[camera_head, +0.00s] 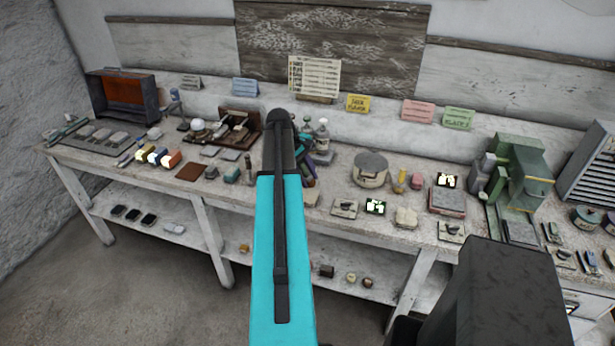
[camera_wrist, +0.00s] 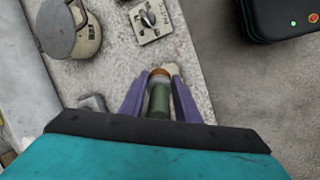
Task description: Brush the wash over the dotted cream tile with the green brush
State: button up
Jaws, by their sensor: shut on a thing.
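My gripper (camera_wrist: 158,76) has two purple fingers closed on the green brush (camera_wrist: 159,100) in the wrist view. The brush is a green cylinder with a tan band and a pale end, pointing away from the wrist. In the head view my gripper (camera_head: 309,180) is mostly behind my turquoise arm, near the front of the bench, and the brush cannot be made out there. I cannot pick out the dotted cream tile for certain in either view. Whether the brush touches anything below is unclear.
A round lidded pot (camera_head: 370,169) stands right of my gripper; it also shows in the wrist view (camera_wrist: 66,30). A dial plate (camera_head: 345,208) lies near the front edge. A green machine (camera_head: 520,170) stands at the right. The bench (camera_head: 330,192) is crowded, with little free room.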

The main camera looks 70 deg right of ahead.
jog(key=shift+f+b, duration=1.45)
jog(key=shift+f, duration=1)
jog(key=shift+f, duration=0.1)
jog(key=shift+f, duration=0.5)
jog(key=shift+f+b, duration=0.3)
jog(key=shift+a+r, duration=0.1)
jog(key=shift+a, duration=0.05)
jog(key=shift+a, duration=0.3)
jog(key=shift+a, duration=0.1)
jog(key=shift+a+p, duration=0.3)
jog(key=shift+a, duration=0.1)
